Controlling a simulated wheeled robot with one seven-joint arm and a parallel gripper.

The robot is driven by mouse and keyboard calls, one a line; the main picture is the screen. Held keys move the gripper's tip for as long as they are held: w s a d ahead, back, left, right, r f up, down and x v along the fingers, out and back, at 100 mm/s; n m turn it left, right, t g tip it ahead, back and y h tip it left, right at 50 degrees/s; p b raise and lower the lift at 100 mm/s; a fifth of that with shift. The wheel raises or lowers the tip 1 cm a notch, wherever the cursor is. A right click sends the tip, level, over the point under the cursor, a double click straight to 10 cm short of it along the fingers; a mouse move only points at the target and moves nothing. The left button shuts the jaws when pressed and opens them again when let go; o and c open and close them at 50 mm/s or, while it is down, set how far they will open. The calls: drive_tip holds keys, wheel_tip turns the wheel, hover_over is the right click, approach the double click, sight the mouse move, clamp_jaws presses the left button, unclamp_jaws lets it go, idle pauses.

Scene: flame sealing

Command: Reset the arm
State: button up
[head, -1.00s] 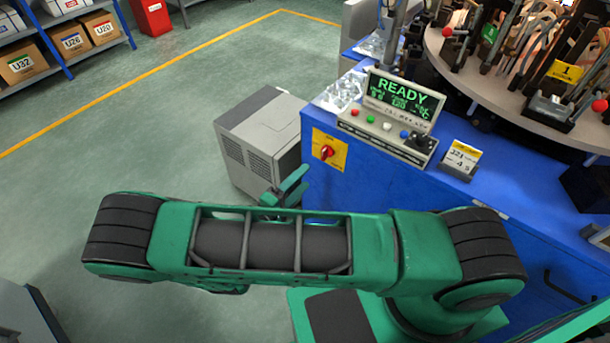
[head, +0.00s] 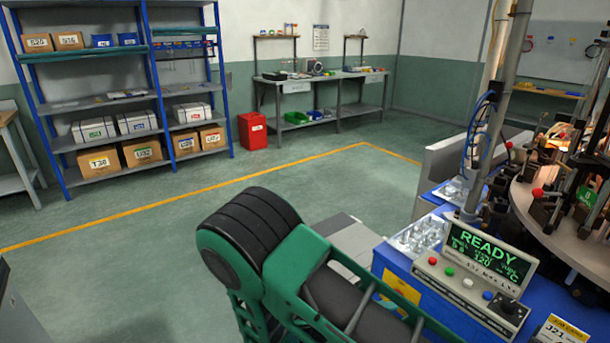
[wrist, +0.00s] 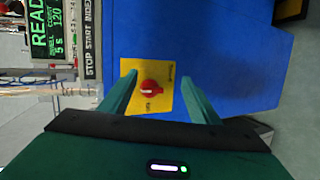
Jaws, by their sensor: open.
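My arm (head: 300,270) shows in the lower middle of the head view, green with a black ribbed joint on top, raised in front of the blue machine. My gripper is outside the head view. In the wrist view my gripper (wrist: 158,98) has its two green fingers apart with nothing between them. Beyond the fingers is a red rotary switch (wrist: 151,90) on a yellow plate, on the machine's blue side panel (wrist: 210,50). The fingers appear apart from the switch.
The control panel (head: 470,285) with its READY display and buttons is right of my arm. The round table (head: 560,215) carries holders and glassware. Blue shelving (head: 150,70), a red bin (head: 252,130) and a workbench (head: 320,78) stand behind.

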drive_tip(key=s+d+r+m+y, duration=0.1)
drive_tip(key=s+d+r+y, duration=0.25)
drive_tip(key=r, duration=0.55)
drive_tip(key=s+d+r+m+y, duration=0.25)
drive_tip(key=r+y, duration=0.25)
drive_tip(key=r, duration=0.4)
drive_tip(key=s+d+r+m+y, duration=0.1)
drive_tip(key=s+d+r+y, duration=0.15)
drive_tip(key=r+y, duration=0.45)
drive_tip(key=s+d+m+g+h, duration=0.1)
drive_tip(key=s+d+m+g, duration=0.1)
drive_tip(key=s+d, duration=0.4)
drive_tip(key=s+d+m+g+h, duration=0.1)
drive_tip(key=s+d+m+g, duration=0.2)
drive_tip(key=s+d, duration=0.3)
drive_tip(key=s+m, duration=0.1)
drive_tip(key=s, duration=0.3)
drive_tip(key=shift+s+r, duration=0.25)
drive_tip(key=shift+s, duration=0.05)
